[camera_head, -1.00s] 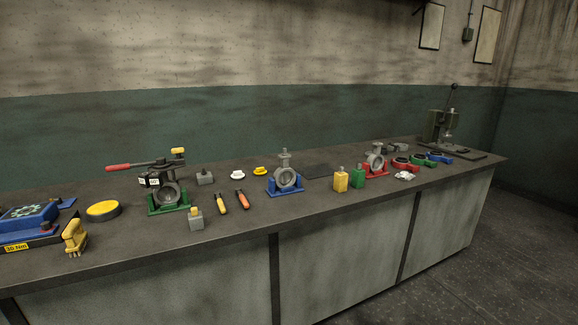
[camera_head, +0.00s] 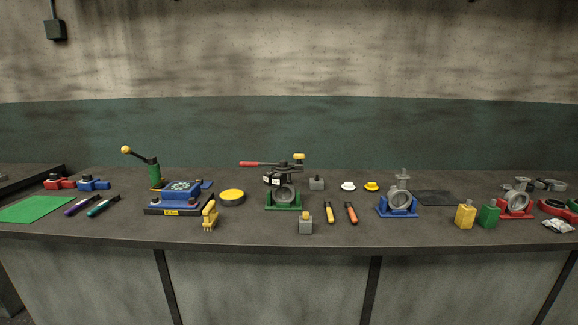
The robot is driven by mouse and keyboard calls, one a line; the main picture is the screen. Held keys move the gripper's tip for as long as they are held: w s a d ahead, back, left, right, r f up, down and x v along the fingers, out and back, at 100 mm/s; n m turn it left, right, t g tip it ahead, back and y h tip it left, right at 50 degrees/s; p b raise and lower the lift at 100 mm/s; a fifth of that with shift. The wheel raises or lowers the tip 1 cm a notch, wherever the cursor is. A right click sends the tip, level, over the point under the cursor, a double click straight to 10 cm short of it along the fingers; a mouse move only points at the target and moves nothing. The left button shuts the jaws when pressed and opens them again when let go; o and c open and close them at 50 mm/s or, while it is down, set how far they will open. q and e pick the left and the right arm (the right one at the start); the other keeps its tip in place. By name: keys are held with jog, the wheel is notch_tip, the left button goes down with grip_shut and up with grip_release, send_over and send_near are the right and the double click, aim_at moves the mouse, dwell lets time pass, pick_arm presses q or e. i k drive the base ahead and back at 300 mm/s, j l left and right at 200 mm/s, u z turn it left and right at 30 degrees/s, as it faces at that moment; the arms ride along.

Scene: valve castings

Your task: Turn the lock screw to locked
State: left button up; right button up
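No lock screw can be made out for certain at this distance. A grey valve casting (camera_head: 285,192) stands in a green cradle (camera_head: 283,208) in the middle of the bench. A dark device with a red-handled lever (camera_head: 250,164) and a yellow knob (camera_head: 299,157) sits on top of it. A second casting (camera_head: 400,199) stands in a blue cradle (camera_head: 397,212), and a third (camera_head: 516,202) in a red cradle (camera_head: 515,215). Neither of my grippers is in view.
At the left a blue fixture (camera_head: 181,191) on a dark base has a yellow label, with a green-bodied lever tool (camera_head: 154,174) behind it. A yellow disc (camera_head: 232,197), a yellow pronged piece (camera_head: 210,216) and orange-handled tools (camera_head: 351,213) lie nearby. The bench's front strip is mostly clear.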

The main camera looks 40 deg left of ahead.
aim_at(299, 157)
jog(key=u, duration=1.5)
